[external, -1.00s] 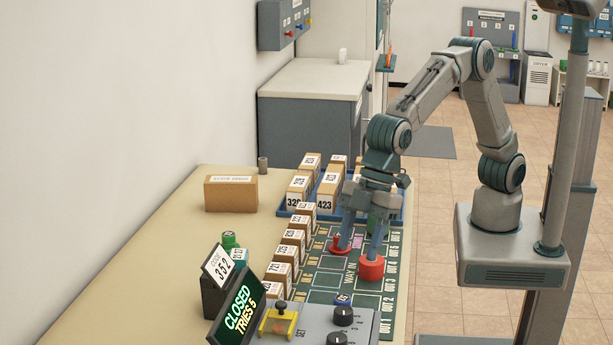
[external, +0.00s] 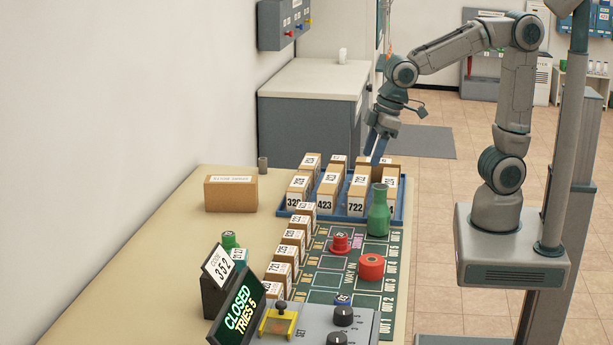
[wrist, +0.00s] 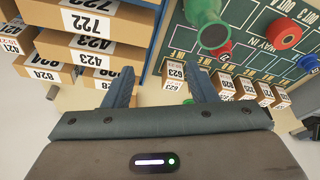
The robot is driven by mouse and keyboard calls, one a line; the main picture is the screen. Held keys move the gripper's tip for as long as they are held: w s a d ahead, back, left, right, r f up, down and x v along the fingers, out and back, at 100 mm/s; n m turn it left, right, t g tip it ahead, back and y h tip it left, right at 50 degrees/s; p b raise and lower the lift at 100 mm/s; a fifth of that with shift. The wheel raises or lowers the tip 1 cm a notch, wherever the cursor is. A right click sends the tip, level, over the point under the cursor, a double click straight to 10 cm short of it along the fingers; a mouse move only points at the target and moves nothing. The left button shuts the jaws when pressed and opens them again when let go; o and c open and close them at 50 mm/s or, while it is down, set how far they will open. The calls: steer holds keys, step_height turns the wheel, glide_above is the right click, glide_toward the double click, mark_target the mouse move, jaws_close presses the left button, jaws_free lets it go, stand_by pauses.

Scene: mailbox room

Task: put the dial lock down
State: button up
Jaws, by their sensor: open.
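A grey box with black numbered knobs (external: 343,316), the thing most like a dial lock, sits on the table at the near end, beside a dark screen reading "CLOSED TRIES 5" (external: 241,308). My gripper (external: 378,150) is open and empty, raised above the far end of the table, over the blue tray, well away from the knobs. In the wrist view its two fingers (wrist: 160,88) are apart with nothing between them.
A green bottle-shaped piece (external: 378,212), a red stepped piece (external: 340,243) and a red cylinder (external: 371,267) stand on the green marked board (external: 322,281). Numbered boxes fill the blue tray (external: 398,216); more line the board's left side. A cardboard box (external: 231,194) lies at left.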

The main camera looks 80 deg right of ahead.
steer(key=s+d+f+m, duration=0.3)
steer(key=s+d+m, duration=0.1)
steer(key=s+d, duration=0.7)
steer(key=shift+s+d+f+h, duration=0.3)
steer(key=shift+d+h, duration=0.1)
steer(key=shift+d, duration=0.55)
